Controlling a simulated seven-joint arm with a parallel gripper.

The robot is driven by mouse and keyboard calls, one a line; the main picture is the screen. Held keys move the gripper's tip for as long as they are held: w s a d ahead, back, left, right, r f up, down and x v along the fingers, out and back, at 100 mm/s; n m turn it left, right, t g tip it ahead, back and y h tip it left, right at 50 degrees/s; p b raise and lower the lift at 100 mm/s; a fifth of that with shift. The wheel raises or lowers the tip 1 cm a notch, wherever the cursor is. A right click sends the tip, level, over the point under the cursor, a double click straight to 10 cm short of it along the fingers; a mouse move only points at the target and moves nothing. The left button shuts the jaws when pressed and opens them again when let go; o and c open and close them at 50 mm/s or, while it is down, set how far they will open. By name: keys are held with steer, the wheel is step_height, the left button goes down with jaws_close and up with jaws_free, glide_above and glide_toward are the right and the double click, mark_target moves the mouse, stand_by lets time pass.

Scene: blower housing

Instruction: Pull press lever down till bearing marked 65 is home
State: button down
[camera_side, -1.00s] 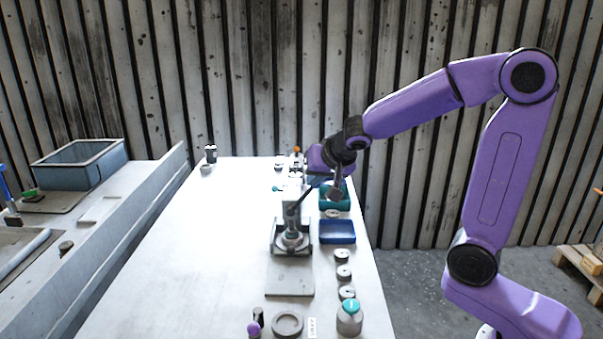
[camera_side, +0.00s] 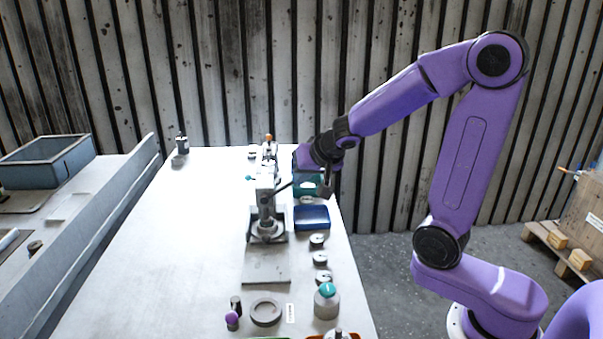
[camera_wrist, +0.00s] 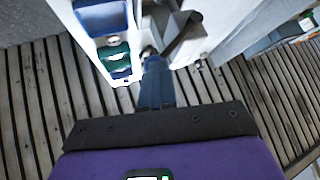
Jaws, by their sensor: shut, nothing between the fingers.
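The grey press (camera_side: 266,203) stands on its base plate (camera_side: 266,268) in the middle of the table. Its dark lever (camera_side: 286,186) sticks out to the right and also shows in the wrist view (camera_wrist: 183,38). My gripper is shut and empty, with its blue-grey fingers (camera_wrist: 153,68) close to the lever's lower end. In the side view its purple hand is behind and right of the press. I cannot tell whether the fingers touch the lever. A part sits under the press ram, but no marking is readable, so the bearing marked 65 and its seating cannot be told.
Right of the press are a blue tray (camera_side: 312,217), a teal bin (camera_side: 308,186) and several grey discs, one of them a bearing-like ring (camera_side: 316,241). In front are a teal-capped bottle (camera_side: 326,302), a grey ring (camera_side: 266,312) and a purple-knobbed item (camera_side: 232,319).

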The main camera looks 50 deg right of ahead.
steer(key=shift+s+d+f, duration=0.2)
steer(key=shift+d+f, duration=0.05)
steer(key=shift+f, duration=0.1)
steer(key=shift+w+a+f, duration=0.15)
steer(key=shift+w+a, duration=0.25)
steer(key=shift+a, duration=0.25)
